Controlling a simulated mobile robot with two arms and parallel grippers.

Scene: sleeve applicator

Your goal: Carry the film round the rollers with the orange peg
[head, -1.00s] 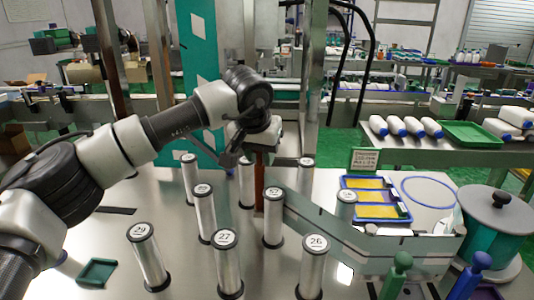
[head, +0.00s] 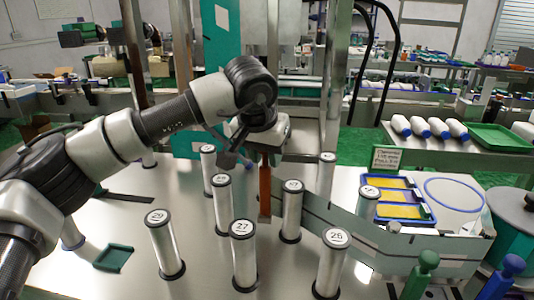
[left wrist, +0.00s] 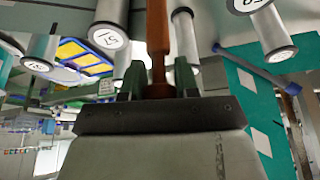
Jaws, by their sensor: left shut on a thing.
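My left gripper (head: 262,146) is shut on the upright orange peg (head: 265,190); in the left wrist view the peg (left wrist: 157,35) stands between its fingers (left wrist: 158,84). A grey band that looks like the film (head: 325,222) runs from the peg's lower part to the right, past the roller beside it. Upright silver rollers with numbered white caps stand around: roller 29 (head: 166,247), roller 27 (head: 243,258), roller 26 (head: 331,266). The peg is between an unread roller (head: 223,207) on its left and another (head: 291,213) on its right. My right gripper is out of view.
A blue tray with yellow inserts (head: 403,199) and a blue ring (head: 454,193) lie at the right. Green (head: 420,272) and blue (head: 503,277) pegs stand front right. A green tray (head: 113,258) lies front left. A teal panel (head: 226,30) stands behind.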

